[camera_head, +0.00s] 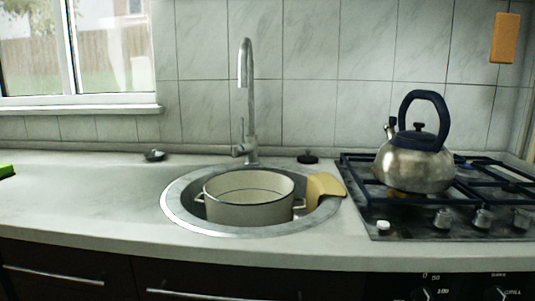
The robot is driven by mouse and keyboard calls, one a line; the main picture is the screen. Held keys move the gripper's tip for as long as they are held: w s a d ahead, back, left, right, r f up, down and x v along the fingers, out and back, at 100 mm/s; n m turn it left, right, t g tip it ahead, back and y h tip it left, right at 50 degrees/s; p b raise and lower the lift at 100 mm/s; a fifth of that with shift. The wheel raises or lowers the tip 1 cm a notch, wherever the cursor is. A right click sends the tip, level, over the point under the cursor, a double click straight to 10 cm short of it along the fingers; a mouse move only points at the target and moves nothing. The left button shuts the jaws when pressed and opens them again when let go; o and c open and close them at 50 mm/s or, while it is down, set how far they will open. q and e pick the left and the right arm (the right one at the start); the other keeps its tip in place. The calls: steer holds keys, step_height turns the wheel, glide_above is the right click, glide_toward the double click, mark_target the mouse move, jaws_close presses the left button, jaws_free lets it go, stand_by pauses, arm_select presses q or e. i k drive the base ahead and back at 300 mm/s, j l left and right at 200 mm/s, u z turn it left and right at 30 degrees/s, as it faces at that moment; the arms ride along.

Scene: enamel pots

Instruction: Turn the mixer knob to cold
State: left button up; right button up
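The tall metal mixer tap (246,100) stands behind the round sink, with its spout curving over toward the front. Its mixer knob (239,150) is a small lever low on the left side of the tap body. Which way it is set between hot and cold cannot be told at this size. A cream enamel pot (250,213) with two side handles sits in the metal sink (180,219), below and in front of the tap. Neither of my grippers shows in the head view.
A yellow board or cloth (323,187) lies over the sink's right rim. A metal kettle (413,165) stands on the gas hob (385,232) at right. A dark stopper (308,158) and a small dark item (154,155) lie on the counter. The counter (90,200) left of the sink is mostly clear.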

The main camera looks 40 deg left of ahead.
mark_target(236, 152)
steer(key=l+u, duration=0.1)
steer(key=u, duration=0.3)
steer(key=i+l+u, duration=0.1)
steer(key=u, duration=0.35)
steer(key=l+u, duration=0.1)
steer(key=u, duration=0.3)
steer(key=l+u, duration=0.15)
steer(key=u, duration=0.3)
